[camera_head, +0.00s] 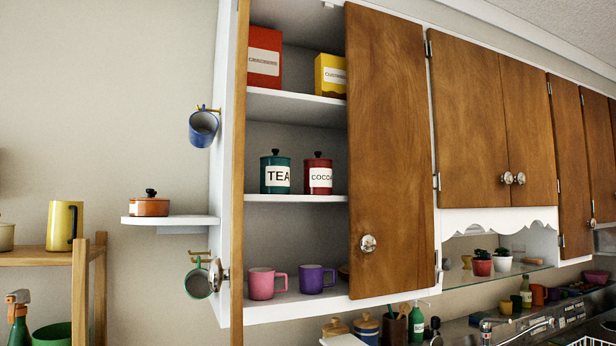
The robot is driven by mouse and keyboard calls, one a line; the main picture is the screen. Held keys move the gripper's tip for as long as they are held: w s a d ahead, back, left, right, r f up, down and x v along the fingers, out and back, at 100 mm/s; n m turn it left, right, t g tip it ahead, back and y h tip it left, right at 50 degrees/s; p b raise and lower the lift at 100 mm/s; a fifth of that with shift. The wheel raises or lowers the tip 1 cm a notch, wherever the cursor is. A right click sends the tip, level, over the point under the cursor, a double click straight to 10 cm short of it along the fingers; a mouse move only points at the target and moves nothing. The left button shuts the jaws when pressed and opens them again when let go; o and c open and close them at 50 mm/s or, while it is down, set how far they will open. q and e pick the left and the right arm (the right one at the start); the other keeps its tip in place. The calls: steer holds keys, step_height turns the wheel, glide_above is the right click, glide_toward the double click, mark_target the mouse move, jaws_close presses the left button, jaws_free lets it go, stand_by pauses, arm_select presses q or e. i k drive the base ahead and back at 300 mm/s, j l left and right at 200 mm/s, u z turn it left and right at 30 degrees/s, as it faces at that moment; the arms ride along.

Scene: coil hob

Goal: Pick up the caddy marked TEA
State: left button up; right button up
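The caddy marked TEA (275,173) is a teal canister with a white label and a dark knobbed lid. It stands upright on the middle shelf (294,198) of the open wall cupboard, in the left part. A red caddy marked COCOA (318,175) stands just to its right, with a small gap between them. Neither of my grippers shows in the head view.
An open wooden cupboard door (391,160) stands right of the shelves, and a narrow door edge (240,170) borders their left. A red box (264,57) and a yellow box (330,75) stand above. Pink (266,283) and purple (316,278) mugs stand below.

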mark_target(275, 172)
steer(key=l+u, duration=0.4)
steer(key=l, duration=0.7)
steer(key=i+l+u, duration=0.15)
steer(key=i+l, duration=0.15)
steer(key=i+l+u, duration=0.15)
steer(key=i+l, duration=0.15)
steer(key=l, duration=0.2)
